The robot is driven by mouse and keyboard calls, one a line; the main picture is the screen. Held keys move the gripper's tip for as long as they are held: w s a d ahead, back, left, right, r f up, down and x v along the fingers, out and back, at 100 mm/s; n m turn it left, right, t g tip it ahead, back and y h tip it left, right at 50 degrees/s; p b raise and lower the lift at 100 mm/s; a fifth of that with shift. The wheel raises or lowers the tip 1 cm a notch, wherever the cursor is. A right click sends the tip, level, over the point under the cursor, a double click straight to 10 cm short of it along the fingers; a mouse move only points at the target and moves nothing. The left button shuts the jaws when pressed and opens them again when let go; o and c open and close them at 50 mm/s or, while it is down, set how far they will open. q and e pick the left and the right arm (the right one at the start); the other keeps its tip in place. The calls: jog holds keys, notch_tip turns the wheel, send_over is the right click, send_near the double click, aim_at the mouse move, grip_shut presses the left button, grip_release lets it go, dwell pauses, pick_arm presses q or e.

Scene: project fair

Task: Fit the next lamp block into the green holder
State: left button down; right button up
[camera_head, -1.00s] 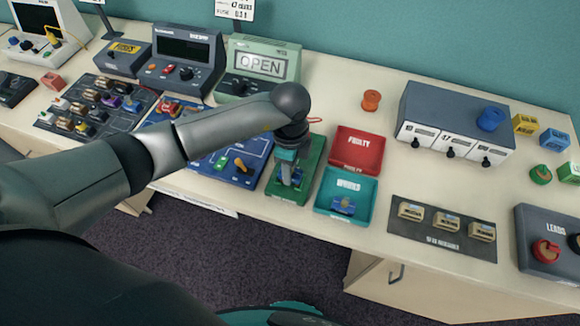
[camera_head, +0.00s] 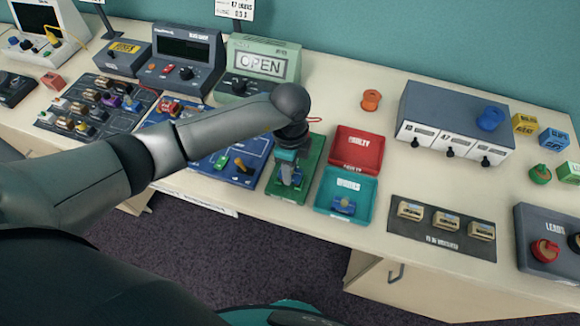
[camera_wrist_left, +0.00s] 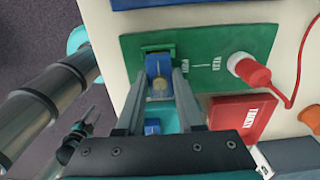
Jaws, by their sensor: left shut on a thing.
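A blue lamp block (camera_wrist_left: 158,68) with a tan round part sits between the fingers of my left gripper (camera_wrist_left: 157,88) in the left wrist view. The gripper is shut on it. The block is at the green holder (camera_wrist_left: 146,50) on the green board (camera_wrist_left: 200,45); I cannot tell whether it is fully seated. In the head view my left gripper (camera_head: 289,180) points down over the green board (camera_head: 312,155), and my arm hides part of the board.
A red tray (camera_head: 350,166) and a teal tray (camera_head: 325,202) holding a blue block (camera_head: 343,206) stand right of the board. A blue board (camera_head: 215,165) lies left. A dark mat (camera_head: 430,238) holds three beige blocks. A red plug (camera_wrist_left: 249,72) with a cable is on the green board.

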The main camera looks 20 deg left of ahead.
pick_arm(q)
jog(key=shift+f+b, duration=0.4)
jog(key=shift+f, duration=0.2)
dwell(0.3)
grip_release()
dwell(0.6)
jog(key=shift+r, duration=0.15)
jog(key=shift+r+p, duration=3.9)
